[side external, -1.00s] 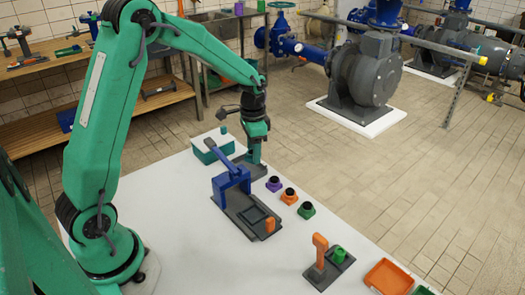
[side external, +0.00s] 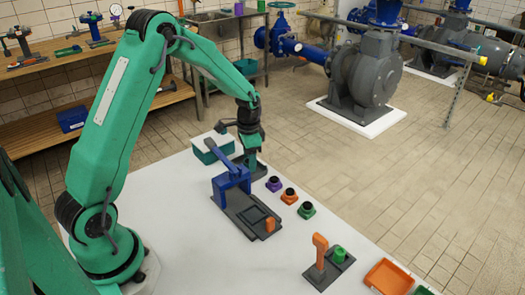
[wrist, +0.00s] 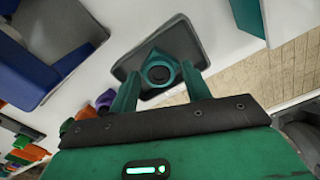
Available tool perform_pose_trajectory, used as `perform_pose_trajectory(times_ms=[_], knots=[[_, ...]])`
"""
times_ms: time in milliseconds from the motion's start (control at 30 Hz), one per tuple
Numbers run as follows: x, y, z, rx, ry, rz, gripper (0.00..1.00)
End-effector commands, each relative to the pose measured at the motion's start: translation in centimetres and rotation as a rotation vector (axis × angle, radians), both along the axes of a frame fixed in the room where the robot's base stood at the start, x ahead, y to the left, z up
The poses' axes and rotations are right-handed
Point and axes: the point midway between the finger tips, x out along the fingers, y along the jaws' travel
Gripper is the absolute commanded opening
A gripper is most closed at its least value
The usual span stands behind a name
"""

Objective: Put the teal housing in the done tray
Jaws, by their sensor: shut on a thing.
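The teal housing (wrist: 158,72), a small block with a round dark-centred collar on top, is between the fingers in the wrist view. My gripper (wrist: 160,90) is shut on it, one finger on each side. A dark grey plate or tray (wrist: 126,68) shows behind the housing; I cannot tell whether they touch. In the side view my gripper (side external: 249,158) points down at that grey piece (side external: 262,170), and the housing is hard to make out. An orange tray (side external: 388,276) lies at the front right of the table; no label shows which tray is the done tray.
An orange-handled fixture (side external: 320,255) stands nearer the orange tray.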

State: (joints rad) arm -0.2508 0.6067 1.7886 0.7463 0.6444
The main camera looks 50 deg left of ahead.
Motion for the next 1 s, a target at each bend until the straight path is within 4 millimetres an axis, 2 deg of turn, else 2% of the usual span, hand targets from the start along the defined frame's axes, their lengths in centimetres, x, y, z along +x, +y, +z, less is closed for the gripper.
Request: perform_pose_trajectory(times_ms=[433, 467, 567, 1000], knots=[[0.00, 0.00, -0.44, 0.000, 0.000, 0.000, 0.21], [-0.01, -0.01, -0.49, 0.000, 0.001, 0.000, 0.50], [-0.01, -0.01, -0.46, 0.000, 0.000, 0.000, 0.69], [0.02, 0.00, -0.05, 0.001, -0.001, 0.000, 0.70]])
